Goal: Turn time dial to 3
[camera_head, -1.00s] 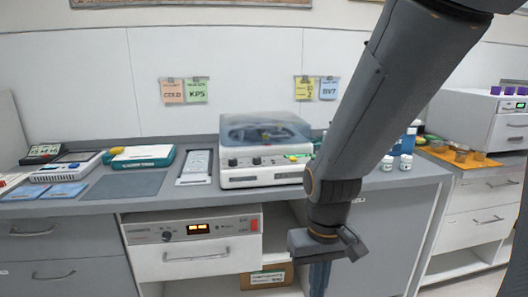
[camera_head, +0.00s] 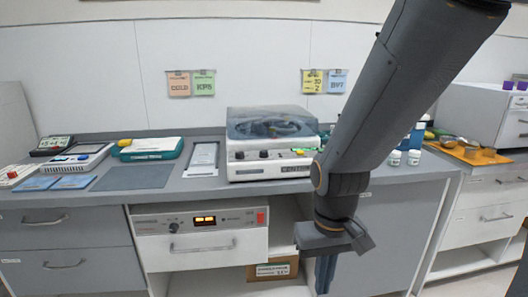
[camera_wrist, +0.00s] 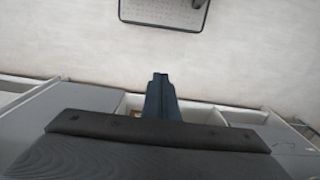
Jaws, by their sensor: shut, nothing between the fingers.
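A white machine with a clear domed lid, likely a centrifuge (camera_head: 270,143), stands on the counter left of my arm. Its front panel has dark knobs (camera_head: 239,156), a green button and a yellow part; any dial numbers are too small to read. A drawer-like unit (camera_head: 198,232) below the counter has a small dark knob (camera_head: 173,227), a lit orange display (camera_head: 205,221) and a red part. My gripper (camera_head: 324,272) hangs in front of the counter, right of both, pointing down and touching neither. It is shut and empty. The wrist view shows the closed fingers (camera_wrist: 161,95).
A yellow tray (camera_head: 470,158) and small white bottles (camera_head: 404,158) are on the right. A teal device (camera_head: 150,148), a grey mat (camera_head: 136,177) and a white tray (camera_head: 202,160) are on the left. An open shelf holds a cardboard box (camera_head: 273,270).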

